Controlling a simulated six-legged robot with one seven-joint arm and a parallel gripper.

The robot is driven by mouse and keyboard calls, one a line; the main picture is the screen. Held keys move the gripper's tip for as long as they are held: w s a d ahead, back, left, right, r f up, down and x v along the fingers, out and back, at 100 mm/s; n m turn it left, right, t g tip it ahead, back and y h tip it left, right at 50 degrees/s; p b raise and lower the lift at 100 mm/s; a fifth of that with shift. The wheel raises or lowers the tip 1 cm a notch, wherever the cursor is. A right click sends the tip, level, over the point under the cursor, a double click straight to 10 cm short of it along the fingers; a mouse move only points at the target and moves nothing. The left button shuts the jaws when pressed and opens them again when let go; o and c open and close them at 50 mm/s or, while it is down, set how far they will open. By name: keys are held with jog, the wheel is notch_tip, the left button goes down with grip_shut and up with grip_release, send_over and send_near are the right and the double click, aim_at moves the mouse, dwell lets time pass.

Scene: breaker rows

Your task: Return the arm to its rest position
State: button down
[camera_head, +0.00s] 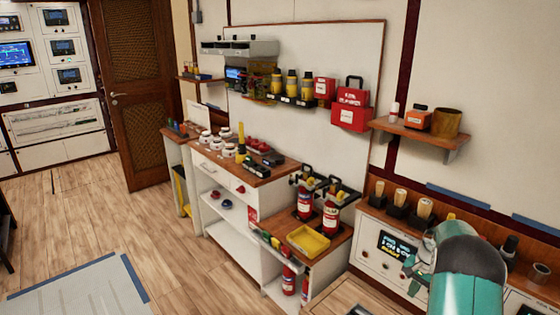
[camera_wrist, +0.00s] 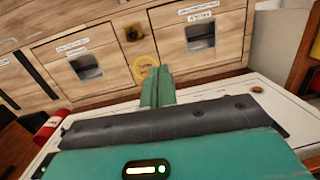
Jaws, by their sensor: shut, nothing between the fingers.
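I cannot tell whether the fingers touch anything.
The console screen (camera_head: 398,248) and wooden-handled knobs (camera_head: 400,197) are close to my arm. Left of it stand fire extinguishers (camera_head: 331,215) and a yellow tray (camera_head: 308,241) on a bench. A shelf (camera_head: 420,132) hangs above. The wooden floor (camera_head: 140,225) at left has free room.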

jog(key=s+a+r+n+t+h, duration=0.15)
jog(key=s+a+r, duration=0.25)
jog(key=a+r, duration=0.65)
jog(key=s+a+r+n+t, duration=0.1)
jog(key=s+a+r+n, duration=0.45)
jog(key=r, duration=0.85)
jog(key=s+a+r+n+t, duration=0.1)
jog(key=s+a+r, duration=0.1)
jog(key=s+a, duration=0.5)
jog(key=s+a+r+n+t, duration=0.2)
jog(key=s+a, duration=0.6)
jog(key=s, duration=0.7)
jog(key=shift+r, duration=0.75)
